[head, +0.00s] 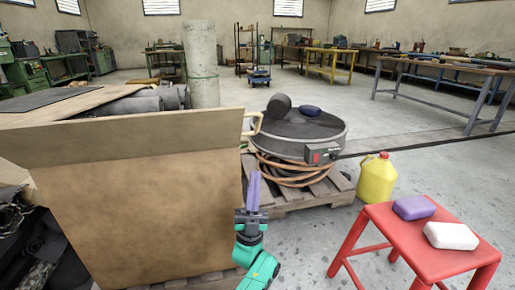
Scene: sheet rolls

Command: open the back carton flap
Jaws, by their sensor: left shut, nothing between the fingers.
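A large brown cardboard carton (140,215) fills the left of the head view, with one broad face toward me. A long flap strip (130,135) runs along its top edge. I cannot tell for sure which flap is the back one. A flat tan panel (55,108) shows behind the strip, beside grey rolls (150,99). My left gripper (253,190) is upright just right of the carton's right edge, its purple fingers shut with nothing between them. I cannot tell whether it touches the carton. My right gripper is not in view.
A round dark machine (300,130) with coiled hose stands on a wooden pallet (310,195) behind my gripper. A yellow jug (376,180) and a red stool (430,240) stand to the right. Dark crumpled material (35,250) lies at lower left. Open floor lies beyond.

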